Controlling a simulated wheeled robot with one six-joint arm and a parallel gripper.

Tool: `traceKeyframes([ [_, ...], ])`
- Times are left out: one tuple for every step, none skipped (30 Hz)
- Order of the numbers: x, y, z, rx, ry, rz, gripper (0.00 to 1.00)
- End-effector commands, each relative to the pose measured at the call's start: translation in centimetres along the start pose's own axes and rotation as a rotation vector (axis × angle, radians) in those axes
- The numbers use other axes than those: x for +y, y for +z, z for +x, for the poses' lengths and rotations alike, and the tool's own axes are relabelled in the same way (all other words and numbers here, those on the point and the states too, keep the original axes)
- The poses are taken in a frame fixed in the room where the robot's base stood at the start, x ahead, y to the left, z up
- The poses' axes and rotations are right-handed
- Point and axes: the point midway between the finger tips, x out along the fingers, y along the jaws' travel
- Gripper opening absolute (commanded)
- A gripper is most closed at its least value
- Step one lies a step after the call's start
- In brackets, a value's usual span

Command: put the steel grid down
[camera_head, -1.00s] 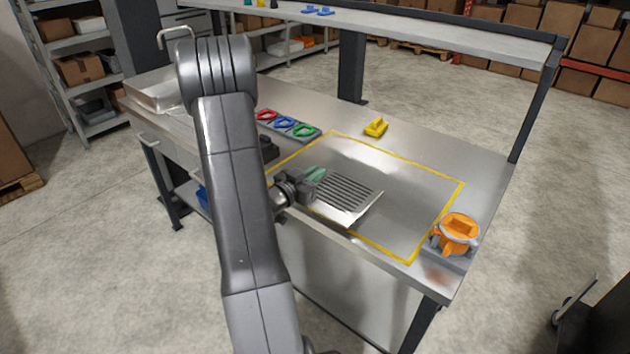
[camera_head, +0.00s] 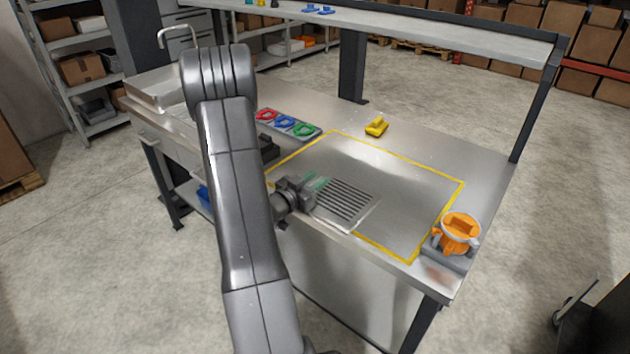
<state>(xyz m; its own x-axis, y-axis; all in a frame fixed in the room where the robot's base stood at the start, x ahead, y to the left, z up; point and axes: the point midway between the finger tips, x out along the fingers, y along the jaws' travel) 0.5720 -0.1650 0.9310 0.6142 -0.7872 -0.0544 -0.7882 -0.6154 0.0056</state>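The steel grid (camera_head: 347,201) is a flat slotted metal plate with a green part (camera_head: 318,183) at its left end. It lies low over the front left of the yellow-outlined area (camera_head: 440,215) on the steel table, and looks flat on or very close to the surface. My gripper (camera_head: 308,192) is at the grid's left end, at the green part. My gripper's fingers are small and partly hidden, so I cannot tell whether they are closed on it.
A grey tray with red, blue and green rings (camera_head: 285,124) lies at the back left. A yellow block (camera_head: 376,127) lies behind the outline. An orange item in a grey holder (camera_head: 457,233) stands at the right front corner. The outline's right part is clear.

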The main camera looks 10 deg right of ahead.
Motion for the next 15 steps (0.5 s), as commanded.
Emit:
traceKeyframes([
  [0.0, -0.1, 0.0, 0.0, 0.0, 0.0, 0.33],
  [0.0, -0.1, 0.0, 0.0, 0.0, 0.0, 0.33],
  [0.0, -0.3, 0.0, 0.0, 0.0, 0.0, 0.33],
  [0.0, -0.5, 0.0, 0.0, 0.0, 0.0, 0.33],
  [-0.1, -0.4, -0.3, 0.0, -0.001, 0.0, 0.33],
  [-0.1, -0.2, -0.9, -0.001, -0.002, 0.0, 0.33],
  [-0.1, -0.2, -1.4, 0.0, -0.002, 0.001, 0.33],
  [-0.2, -0.2, -2.0, 0.001, -0.004, 0.001, 0.33],
  [-0.1, -0.1, -2.8, 0.0, -0.004, 0.0, 0.33],
  [-0.1, -0.1, -3.5, 0.0, -0.004, -0.001, 0.33],
  [-0.2, -0.1, -4.1, 0.0, -0.006, 0.0, 0.33],
  [-0.2, -0.1, -5.0, 0.0, -0.005, 0.0, 0.33],
  [-0.2, -0.1, -5.7, 0.001, -0.005, 0.0, 0.33],
  [-0.1, -0.1, -6.3, 0.0, -0.005, 0.0, 0.33],
  [-0.1, -0.1, -7.2, 0.0, -0.005, 0.0, 0.33],
])
